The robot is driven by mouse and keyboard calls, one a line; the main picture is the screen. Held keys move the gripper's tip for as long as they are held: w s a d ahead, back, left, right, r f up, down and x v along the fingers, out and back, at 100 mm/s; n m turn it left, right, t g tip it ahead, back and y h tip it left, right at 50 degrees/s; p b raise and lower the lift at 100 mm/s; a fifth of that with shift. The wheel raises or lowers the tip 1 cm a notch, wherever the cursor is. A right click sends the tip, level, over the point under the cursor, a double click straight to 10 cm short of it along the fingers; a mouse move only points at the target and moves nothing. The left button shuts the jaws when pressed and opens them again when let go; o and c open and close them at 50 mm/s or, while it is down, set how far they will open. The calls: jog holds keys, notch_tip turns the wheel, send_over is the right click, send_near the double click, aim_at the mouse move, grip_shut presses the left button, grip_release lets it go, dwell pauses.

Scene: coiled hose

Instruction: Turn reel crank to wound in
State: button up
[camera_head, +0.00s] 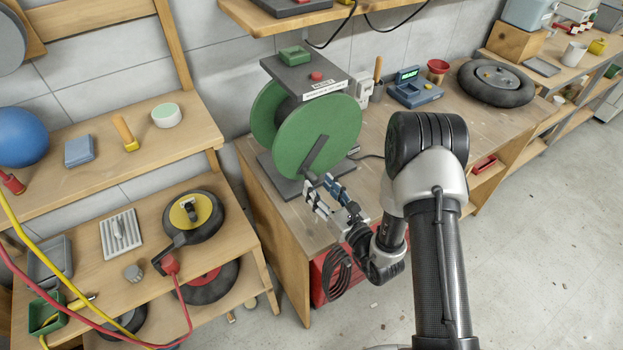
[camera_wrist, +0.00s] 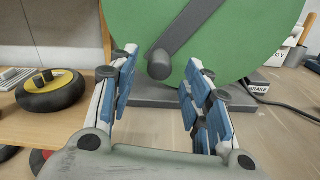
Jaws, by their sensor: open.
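The hose reel has a green disc (camera_head: 317,138) and stands on a dark base on the wooden bench. A dark crank arm (camera_head: 316,155) runs down across the disc's front, with a round knob at its lower end. In the wrist view the crank knob (camera_wrist: 160,65) sits ahead of and between the fingertips, apart from both. The crank arm (camera_wrist: 188,25) slants up to the right from it. My gripper (camera_head: 323,190) is open and empty just in front of the knob; its blue-padded fingers also show in the wrist view (camera_wrist: 158,75).
A grey box (camera_head: 305,75) with a red button sits above the reel. A wheel (camera_head: 496,82) lies on the bench at right. Shelves at left hold a yellow-hubbed wheel (camera_head: 192,215). A dark coil (camera_head: 337,275) hangs below the bench edge. A cable (camera_wrist: 285,108) lies right of the reel.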

aim_at(315, 183)
jog(key=x, duration=0.5)
jog(key=shift+c, duration=0.6)
grip_shut()
